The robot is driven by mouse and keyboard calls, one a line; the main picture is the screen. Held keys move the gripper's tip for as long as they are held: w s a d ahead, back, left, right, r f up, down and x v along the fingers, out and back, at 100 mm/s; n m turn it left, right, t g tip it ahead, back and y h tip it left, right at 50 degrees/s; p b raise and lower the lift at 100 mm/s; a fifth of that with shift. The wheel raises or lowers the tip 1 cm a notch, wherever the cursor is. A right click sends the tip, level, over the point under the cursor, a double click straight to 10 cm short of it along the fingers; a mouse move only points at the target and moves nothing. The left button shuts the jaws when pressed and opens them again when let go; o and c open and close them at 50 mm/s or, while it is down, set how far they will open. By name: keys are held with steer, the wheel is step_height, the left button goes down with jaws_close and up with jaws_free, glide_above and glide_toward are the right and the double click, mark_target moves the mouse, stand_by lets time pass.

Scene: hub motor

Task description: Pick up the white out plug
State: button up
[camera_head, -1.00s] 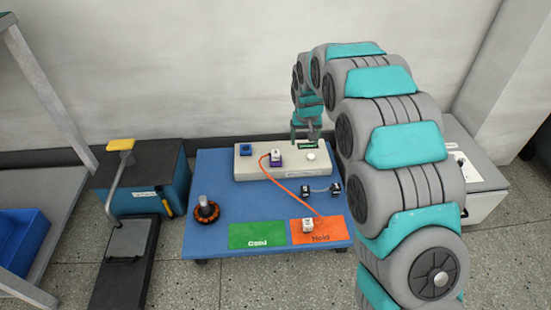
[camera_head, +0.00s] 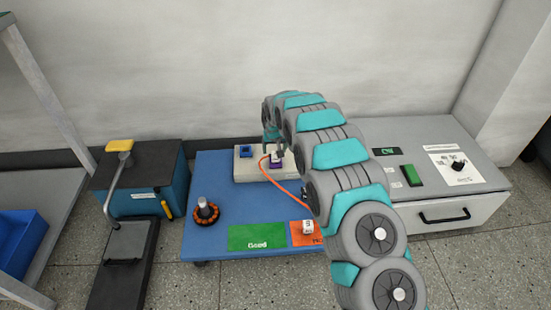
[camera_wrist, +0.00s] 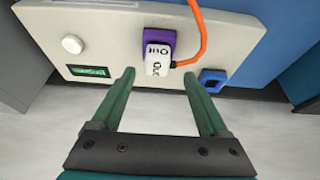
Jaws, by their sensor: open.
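The white out plug (camera_wrist: 157,60) is marked "Out" and sits in a purple socket (camera_wrist: 160,36) on a cream panel box (camera_wrist: 110,28). An orange cable (camera_wrist: 203,30) runs from the plug. In the head view the plug (camera_head: 278,154) shows small, partly behind my arm, on the cream box (camera_head: 243,170). My gripper (camera_wrist: 160,78) is open and empty, with its green fingers on either side of the plug's near end in the wrist view. I cannot tell how far above the plug the fingertips are.
A blue socket (camera_wrist: 213,78), a white round knob (camera_wrist: 72,44) and a green display (camera_wrist: 88,72) are on the box. The blue table (camera_head: 208,175) carries a green mat (camera_head: 256,236), an orange mat (camera_head: 303,236) with a white cube-like plug (camera_head: 308,227), and a motor (camera_head: 206,211).

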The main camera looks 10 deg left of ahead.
mark_target(276, 158)
steer(key=x, duration=0.4)
steer(key=shift+s+d+f, duration=0.1)
steer(key=shift+d+f, duration=0.05)
steer(key=shift+d, duration=0.1)
steer(key=shift+f, duration=0.3)
jaws_close()
stand_by(0.3)
